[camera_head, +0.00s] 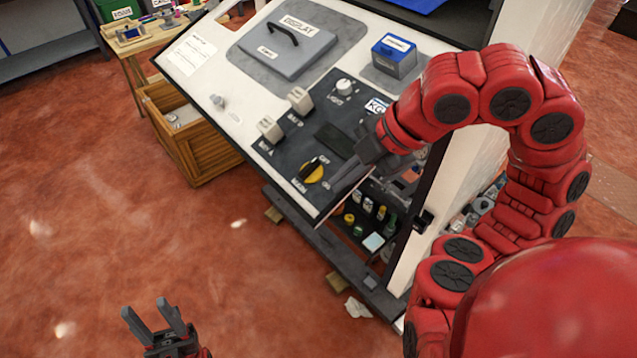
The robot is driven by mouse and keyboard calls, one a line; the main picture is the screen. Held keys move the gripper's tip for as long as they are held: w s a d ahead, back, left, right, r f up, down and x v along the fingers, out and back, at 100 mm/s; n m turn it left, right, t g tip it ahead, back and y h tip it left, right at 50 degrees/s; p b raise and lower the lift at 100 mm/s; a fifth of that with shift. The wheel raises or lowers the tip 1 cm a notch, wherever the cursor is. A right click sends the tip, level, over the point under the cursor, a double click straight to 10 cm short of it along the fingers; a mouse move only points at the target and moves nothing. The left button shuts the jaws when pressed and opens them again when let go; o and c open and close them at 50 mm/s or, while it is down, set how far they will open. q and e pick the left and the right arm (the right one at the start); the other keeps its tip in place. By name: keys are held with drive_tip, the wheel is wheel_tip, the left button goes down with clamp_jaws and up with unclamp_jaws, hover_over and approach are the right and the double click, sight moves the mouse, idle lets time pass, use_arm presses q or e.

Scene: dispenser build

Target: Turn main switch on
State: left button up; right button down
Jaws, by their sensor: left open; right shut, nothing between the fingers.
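The main switch (313,171) is a yellow round knob with a black handle across it, on the dark control panel (334,146) near the counter's front edge. Labels beside it seem to read MAIN and OFF; the black handle lies slantwise. My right gripper (338,190) is shut and empty, its fingers reaching down-left, just to the right of the knob. I cannot tell whether the fingertips touch it. My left gripper (152,311) is open and empty, low over the floor at the bottom left, far from the panel.
Grey-white switches for BAT A (269,129) and BAT B (299,99) and a LIGHT knob (344,87) share the panel. A grey DISPLAY lid (287,55) and a blue box (394,55) lie behind. A wooden crate (188,130) stands left. Shelves with small items are below.

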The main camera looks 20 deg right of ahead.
sight(310, 170)
drive_tip(key=x, duration=0.2)
drive_tip(key=shift+w+a+f, duration=0.2)
drive_tip(key=shift+w+a, duration=0.05)
drive_tip(key=shift+a, duration=0.1)
drive_tip(key=w, duration=0.1)
drive_tip(key=w+a+p, duration=0.1)
drive_tip(key=shift+w, duration=0.4)
drive_tip(key=shift+w+p, duration=0.25)
drive_tip(key=shift+p, duration=0.05)
drive_tip(key=shift+w, duration=0.1)
